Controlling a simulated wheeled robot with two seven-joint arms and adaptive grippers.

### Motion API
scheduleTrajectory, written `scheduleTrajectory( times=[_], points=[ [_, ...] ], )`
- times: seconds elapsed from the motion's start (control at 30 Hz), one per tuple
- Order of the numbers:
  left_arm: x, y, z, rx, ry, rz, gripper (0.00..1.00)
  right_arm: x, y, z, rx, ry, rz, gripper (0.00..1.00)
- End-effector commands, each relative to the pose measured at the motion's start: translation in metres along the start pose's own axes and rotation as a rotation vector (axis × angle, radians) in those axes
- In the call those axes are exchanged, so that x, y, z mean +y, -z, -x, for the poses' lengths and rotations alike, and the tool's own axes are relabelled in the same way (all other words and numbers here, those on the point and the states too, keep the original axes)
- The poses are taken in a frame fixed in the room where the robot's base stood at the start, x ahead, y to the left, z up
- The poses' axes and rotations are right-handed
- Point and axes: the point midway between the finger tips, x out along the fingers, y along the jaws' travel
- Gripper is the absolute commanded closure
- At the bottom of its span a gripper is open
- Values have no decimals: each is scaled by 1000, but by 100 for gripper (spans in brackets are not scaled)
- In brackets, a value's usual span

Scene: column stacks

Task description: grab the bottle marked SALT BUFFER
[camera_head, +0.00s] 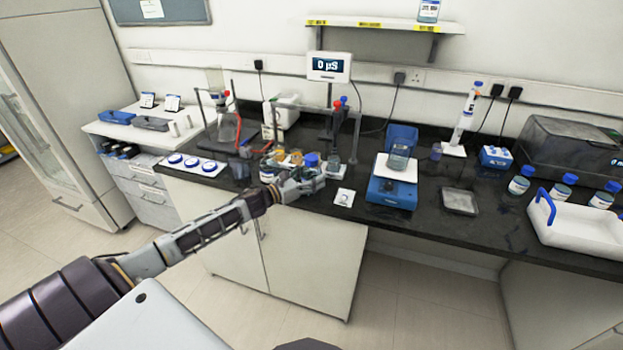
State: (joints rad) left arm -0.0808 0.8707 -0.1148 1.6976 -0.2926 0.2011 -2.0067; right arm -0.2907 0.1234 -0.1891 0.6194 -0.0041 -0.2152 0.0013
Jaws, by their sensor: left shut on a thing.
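My left arm reaches in from the left, and its gripper (313,177) is at the front edge of the black bench, left of the middle. It is shut on a bottle with a blue cap (312,159). The fingers hide most of the bottle's body and its label, so I cannot read SALT BUFFER on it. I cannot tell whether the bottle stands on the bench or is lifted. Several small bottles with yellowish caps (296,157) stand just behind and left of the gripper. My right gripper is not in view.
A blue balance (391,192) with a beaker stands right of the gripper. A meter display (329,67) reads 0 µS. A stand with tubing (222,105) is at the left. Several blue-capped bottles (563,188) and a white tray (580,228) are at the right.

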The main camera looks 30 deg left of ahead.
Motion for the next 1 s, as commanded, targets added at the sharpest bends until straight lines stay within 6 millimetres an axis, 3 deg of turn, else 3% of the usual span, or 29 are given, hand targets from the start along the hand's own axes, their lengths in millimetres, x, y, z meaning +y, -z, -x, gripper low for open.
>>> scheduleTrajectory(
  times=[0.53,0.8,1.0],
  points=[
    [0,-63,0,-3,1,-6,78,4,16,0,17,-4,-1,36],
    [0,-88,0,-3,1,-4,78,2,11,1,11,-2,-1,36],
    [0,-96,0,-3,0,-3,78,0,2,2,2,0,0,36]
  ],
)
